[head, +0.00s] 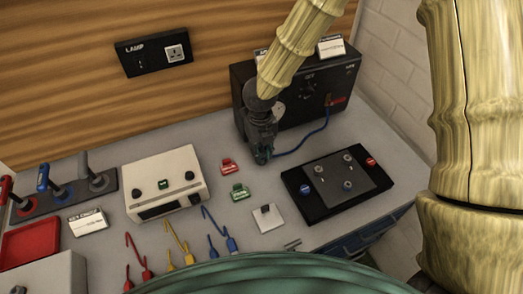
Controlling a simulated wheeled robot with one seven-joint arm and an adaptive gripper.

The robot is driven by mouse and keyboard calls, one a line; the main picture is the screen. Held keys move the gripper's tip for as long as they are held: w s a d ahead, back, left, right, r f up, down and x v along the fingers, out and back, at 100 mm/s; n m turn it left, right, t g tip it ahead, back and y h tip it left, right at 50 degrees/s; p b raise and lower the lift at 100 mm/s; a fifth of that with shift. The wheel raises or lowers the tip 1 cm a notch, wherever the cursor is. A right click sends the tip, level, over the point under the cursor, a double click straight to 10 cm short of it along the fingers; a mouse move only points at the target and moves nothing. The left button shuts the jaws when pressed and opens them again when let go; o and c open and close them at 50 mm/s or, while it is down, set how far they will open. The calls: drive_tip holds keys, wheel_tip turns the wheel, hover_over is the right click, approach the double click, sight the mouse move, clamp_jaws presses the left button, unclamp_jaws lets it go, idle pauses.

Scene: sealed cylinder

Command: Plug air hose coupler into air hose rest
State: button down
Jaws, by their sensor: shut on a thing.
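My gripper (263,155) points down in front of the black box at the back of the bench. It is shut on the end of a blue hose, which I take as the air hose coupler; the fingers hide most of it. The blue hose (312,137) runs right from the gripper and curves up to a small dark fitting beside a red label (338,102) on the black box (330,85). I cannot tell which part is the air hose rest; part of the box front is hidden behind my gripper and arm.
A black panel (325,212) with blue and red knobs lies right of the gripper. Red (229,166) and green (240,192) clips and a white card (268,218) lie nearby. A white meter (160,175) stands left. Colored leads (180,242) lie in front; levers (68,190) stand far left.

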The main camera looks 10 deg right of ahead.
sight(261, 147)
drive_tip(key=shift+f, duration=0.6)
idle(0.9)
drive_tip(key=c, duration=1.2)
unclamp_jaws()
drive_tip(key=shift+r, duration=0.1)
wheel_tip(261, 147, up, 12)
drive_tip(key=shift+f, duration=0.1)
